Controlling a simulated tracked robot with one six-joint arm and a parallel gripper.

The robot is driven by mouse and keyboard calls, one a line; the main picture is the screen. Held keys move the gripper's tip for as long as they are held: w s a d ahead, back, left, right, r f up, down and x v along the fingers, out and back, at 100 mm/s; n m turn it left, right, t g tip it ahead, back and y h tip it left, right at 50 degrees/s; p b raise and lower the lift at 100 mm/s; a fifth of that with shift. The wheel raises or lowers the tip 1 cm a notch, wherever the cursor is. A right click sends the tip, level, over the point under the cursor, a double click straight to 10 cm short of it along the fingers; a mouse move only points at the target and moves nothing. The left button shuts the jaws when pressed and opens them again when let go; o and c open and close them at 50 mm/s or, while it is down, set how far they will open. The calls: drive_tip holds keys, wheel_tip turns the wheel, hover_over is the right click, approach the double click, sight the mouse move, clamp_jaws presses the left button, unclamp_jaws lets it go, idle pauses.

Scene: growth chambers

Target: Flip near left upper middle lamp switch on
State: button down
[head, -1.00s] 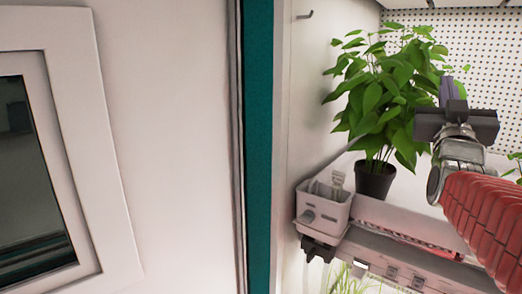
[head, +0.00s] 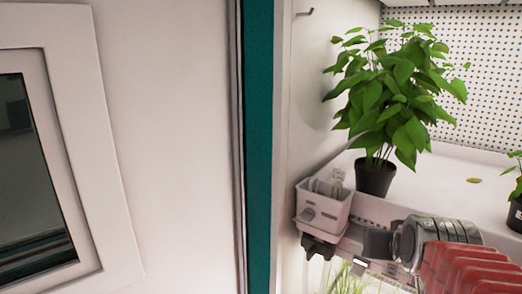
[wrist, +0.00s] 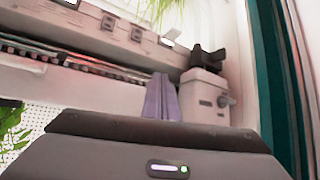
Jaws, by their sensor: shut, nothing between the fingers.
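My gripper (head: 378,243) is low at the front edge of the shelf in the head view, with its fingertips hidden there. In the wrist view its two purple fingers (wrist: 161,98) are shut and empty, pointing at the shelf front. Small grey switch-like plates (wrist: 136,33) sit along that shelf front (wrist: 172,58), apart from the fingers. A white plate (wrist: 168,40) is beside them. In the head view a white plate (head: 360,263) shows just below my gripper. I cannot tell which is the lamp switch or how it is set.
A white box (head: 325,212) with pale tags hangs at the shelf's left end, close to my gripper; it also shows in the wrist view (wrist: 205,98). A potted plant (head: 376,178) stands behind. Grass (head: 352,280) grows below. A teal door edge (head: 259,150) is at left.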

drive_tip(key=s+a+f+n+g+y, duration=0.1)
drive_tip(key=s+a+f+g, duration=0.1)
drive_tip(key=s+a+f, duration=0.2)
drive_tip(key=s+a+f+n+g+y, duration=0.1)
drive_tip(key=s+a+f, duration=0.3)
drive_tip(key=s, duration=0.7)
drive_tip(key=shift+s+a+n+g, duration=0.25)
drive_tip(key=shift+a+g, duration=0.25)
drive_tip(key=shift+a, duration=0.75)
drive_tip(key=shift+w+f, duration=0.1)
drive_tip(key=shift+f, duration=0.05)
idle(0.8)
